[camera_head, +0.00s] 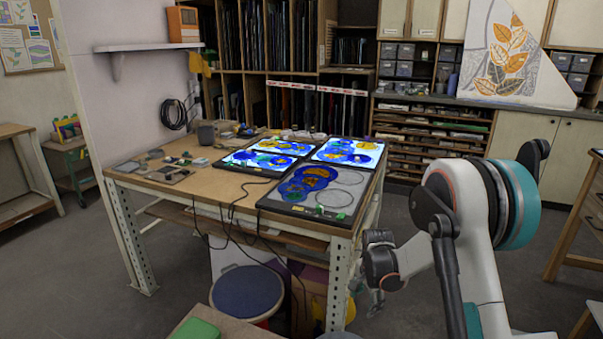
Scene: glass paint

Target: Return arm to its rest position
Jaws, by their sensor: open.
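My arm (468,230) stands at the right of the view, folded, with its white and teal links close to my body. My gripper (375,304) hangs low beside the front right leg of the work table (222,168). It is small and partly hidden, with its fingers apart and no object seen between them. It is below the level of the tabletop and apart from the glass pieces on it.
Lit panels with blue and yellow glass (350,152) and a grey panel (335,195) lie on the table. Cables hang from its front. A blue stool (247,291) stands before it. Another table (585,215) is at the right.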

